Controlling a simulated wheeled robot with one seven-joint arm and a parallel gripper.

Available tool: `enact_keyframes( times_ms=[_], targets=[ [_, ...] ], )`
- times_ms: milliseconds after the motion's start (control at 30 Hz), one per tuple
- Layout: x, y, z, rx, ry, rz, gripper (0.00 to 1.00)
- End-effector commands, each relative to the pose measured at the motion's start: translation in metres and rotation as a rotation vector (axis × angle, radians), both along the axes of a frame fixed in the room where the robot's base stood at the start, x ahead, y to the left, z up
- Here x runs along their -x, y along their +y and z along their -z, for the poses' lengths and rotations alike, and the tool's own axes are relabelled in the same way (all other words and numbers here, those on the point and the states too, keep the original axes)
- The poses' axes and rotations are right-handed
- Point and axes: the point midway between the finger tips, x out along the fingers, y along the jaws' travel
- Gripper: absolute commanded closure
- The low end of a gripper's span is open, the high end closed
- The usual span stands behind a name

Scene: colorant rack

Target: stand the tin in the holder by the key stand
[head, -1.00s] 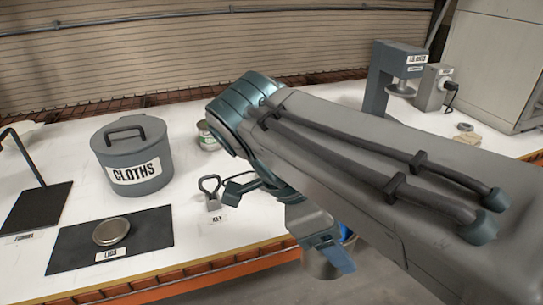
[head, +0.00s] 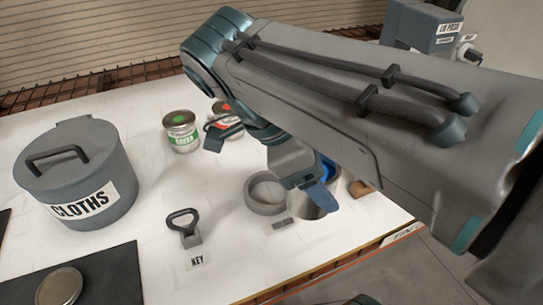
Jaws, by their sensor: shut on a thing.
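My gripper (head: 318,190) is shut on a metal tin (head: 306,208) with a blue top, at the right of the head view. A blue-grey finger crosses the front of the tin, and my arm hides part of it. The holder, a round grey ring (head: 252,199), sits on the bench just left of the tin. The tin appears beside the ring, not inside it; I cannot tell how high its base is. The key stand (head: 185,229), with a dark looped handle and a KEY label, stands left of and nearer than the holder.
A brown object (head: 360,188) lies near the bench's right edge.

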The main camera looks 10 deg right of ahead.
Motion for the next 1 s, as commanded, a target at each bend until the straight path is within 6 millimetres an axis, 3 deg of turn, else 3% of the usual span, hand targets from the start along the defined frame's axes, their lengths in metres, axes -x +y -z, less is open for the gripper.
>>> enact_keyframes(
  times_ms=[700,1000],
  targets=[
    [-0.088,0.044,0.058,0.002,0.002,-0.005,0.64],
    [-0.103,0.051,0.069,0.000,0.000,-0.004,0.64]
  ],
)
